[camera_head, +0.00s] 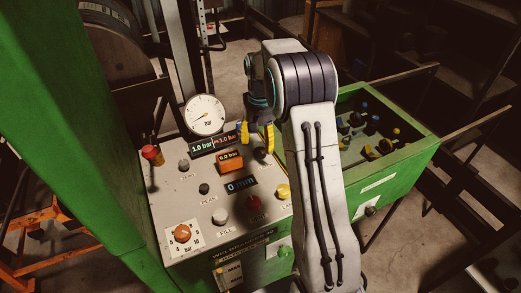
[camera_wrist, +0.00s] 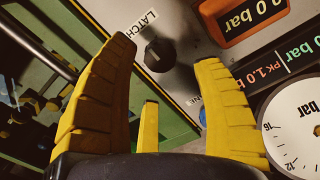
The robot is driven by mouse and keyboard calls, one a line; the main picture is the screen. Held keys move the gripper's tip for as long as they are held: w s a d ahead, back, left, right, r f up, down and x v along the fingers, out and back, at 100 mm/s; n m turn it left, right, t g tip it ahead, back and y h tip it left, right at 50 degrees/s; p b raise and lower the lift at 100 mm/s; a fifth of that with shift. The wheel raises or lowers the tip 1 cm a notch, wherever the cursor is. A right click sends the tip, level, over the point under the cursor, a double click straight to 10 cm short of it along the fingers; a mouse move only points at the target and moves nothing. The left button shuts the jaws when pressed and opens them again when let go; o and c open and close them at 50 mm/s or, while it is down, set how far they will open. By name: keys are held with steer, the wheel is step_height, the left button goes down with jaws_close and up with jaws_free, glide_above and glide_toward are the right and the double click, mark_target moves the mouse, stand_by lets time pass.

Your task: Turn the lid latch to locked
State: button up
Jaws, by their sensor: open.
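The lid latch is a black round knob (camera_wrist: 159,55) beside the printed word LATCH on the grey panel in the wrist view. A pale mark shows on its face; which setting it points to I cannot tell. In the head view the dark knob (camera_head: 260,154) is near the panel's right edge, just below my gripper. My gripper (camera_head: 257,139) has yellow fingers, spread open and empty. In the wrist view its fingertips (camera_wrist: 166,56) lie either side of the knob, apart from it. The exact gap to the panel is hard to judge.
The panel (camera_head: 172,206) carries a round pressure gauge (camera_head: 204,115), a red button (camera_head: 152,154), an orange display (camera_head: 229,161) and several other knobs. A green open bin (camera_head: 390,185) with small blue and yellow parts stands right. A blue button (camera_wrist: 203,117) sits close to the right finger.

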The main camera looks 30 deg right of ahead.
mark_target(260, 150)
steer(key=shift+f, duration=2.4)
steer(key=c, duration=1.2)
